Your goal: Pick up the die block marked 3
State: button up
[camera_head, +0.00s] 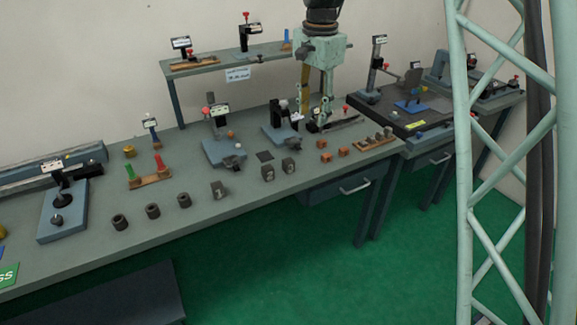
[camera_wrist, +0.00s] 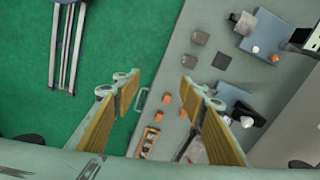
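Three dark grey die blocks with pale marks stand on the workbench in the head view. The left one (camera_head: 218,189) appears marked 1. The middle one (camera_head: 267,173) and the right one (camera_head: 288,165) have marks too small to read surely; the right one may be the 3. My gripper (camera_head: 312,112) is open and empty above the bench, to the right of the blocks. Its spread fingers show in the wrist view (camera_wrist: 161,86).
A flat black pad (camera_head: 264,155) lies behind the blocks. Several orange cubes (camera_head: 326,157) and a wooden rack (camera_head: 376,141) lie to the right. Dark cylinders (camera_head: 152,211) stand to the left. Blue-based fixtures (camera_head: 224,150) stand behind; a raised shelf (camera_head: 230,60) is at the back.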

aim_at(288, 160)
jog(key=w+a+f+m, duration=0.1)
jog(key=w+a+f, duration=0.3)
jog(key=f, duration=0.3)
jog(key=w+a+f+m+p, duration=0.1)
jog(key=w+a+f, duration=0.3)
jog(key=f, duration=0.3)
jog(key=shift+w+f+g, duration=0.2)
jog(key=shift+w+g, duration=0.2)
jog(key=shift+w, duration=0.35)
jog(key=shift+f, duration=0.15)
jog(key=shift+f+b, duration=0.35)
jog(key=shift+f, duration=3.85)
jog(key=shift+f, duration=0.1)
jog(key=shift+f, duration=2.5)
jog(key=shift+c, duration=0.9)
jog(key=shift+w+a, duration=0.1)
jog(key=c, duration=1.1)
